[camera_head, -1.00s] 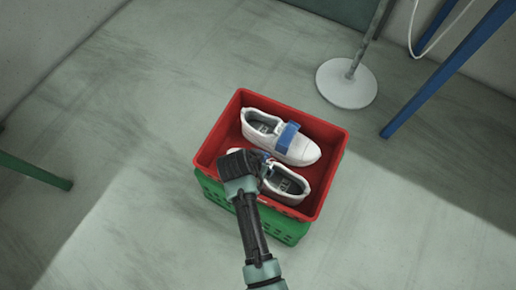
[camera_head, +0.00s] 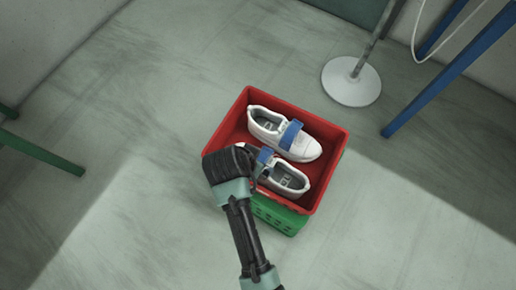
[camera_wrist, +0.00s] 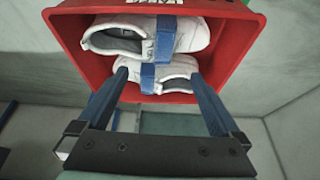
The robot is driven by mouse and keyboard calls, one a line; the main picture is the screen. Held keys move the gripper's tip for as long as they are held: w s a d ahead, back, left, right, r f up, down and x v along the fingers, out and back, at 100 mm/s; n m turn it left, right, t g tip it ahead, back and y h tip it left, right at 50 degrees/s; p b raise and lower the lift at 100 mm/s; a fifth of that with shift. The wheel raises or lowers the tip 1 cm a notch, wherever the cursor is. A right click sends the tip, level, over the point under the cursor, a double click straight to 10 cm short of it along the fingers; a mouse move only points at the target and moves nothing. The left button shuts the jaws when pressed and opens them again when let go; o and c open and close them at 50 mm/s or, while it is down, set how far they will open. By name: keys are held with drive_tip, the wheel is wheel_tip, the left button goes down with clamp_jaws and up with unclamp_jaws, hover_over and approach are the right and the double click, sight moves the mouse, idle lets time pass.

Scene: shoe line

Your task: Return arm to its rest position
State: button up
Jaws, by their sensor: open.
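My arm reaches up from the bottom of the head view, with its dark wrist (camera_head: 228,165) over the near left edge of a red crate (camera_head: 330,172). In the wrist view my gripper (camera_wrist: 158,82) is open, its two blue fingers apart and pointing toward the crate. Two white shoes with blue straps lie side by side in the crate: a far shoe (camera_head: 304,150) and a near shoe (camera_head: 288,180). The near shoe is partly hidden by my wrist in the head view. In the wrist view the near shoe (camera_wrist: 178,72) shows between and beyond the fingertips.
The red crate sits on a green crate (camera_head: 275,213) on the floor. A round white stand base (camera_head: 350,86) is behind it. A blue leg (camera_head: 440,80) stands at the right and a green bar (camera_head: 42,152) at the left. Floor around the crates is clear.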

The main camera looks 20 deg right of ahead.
drive_tip(key=shift+v, duration=0.8)
drive_tip(key=shift+w, duration=0.1)
drive_tip(key=w+a+r+n+t, duration=0.1)
drive_tip(key=w+r+t, duration=0.3)
drive_tip(key=w+r, duration=0.45)
drive_tip(key=w+a+r+n+t, duration=0.1)
drive_tip(key=w+r+n+t, duration=0.15)
drive_tip(key=w+r, duration=0.6)
wheel_tip(320, 180, up, 21)
drive_tip(key=a+n+t+y, duration=0.1)
drive_tip(key=a+n+t, duration=0.1)
drive_tip(key=t, duration=0.5)
drive_tip(key=s+a+r+n+t+y+p, duration=0.15)
drive_tip(key=s+r+t, duration=0.3)
drive_tip(key=r, duration=0.65)
drive_tip(key=s+a+r+n+t, duration=0.1)
drive_tip(key=s+r+n+t, duration=0.3)
drive_tip(key=r, duration=0.7)
drive_tip(key=s+a+r+t+y, duration=0.1)
drive_tip(key=s+r+t, duration=0.35)
drive_tip(key=r, duration=0.75)
wheel_tip(320, 180, up, 25)
drive_tip(key=s+g+p, duration=0.1)
drive_tip(key=g+p, duration=0.1)
drive_tip(key=p, duration=2.4)
drive_tip(key=shift+m+p, duration=0.3)
drive_tip(key=shift+p, duration=0.05)
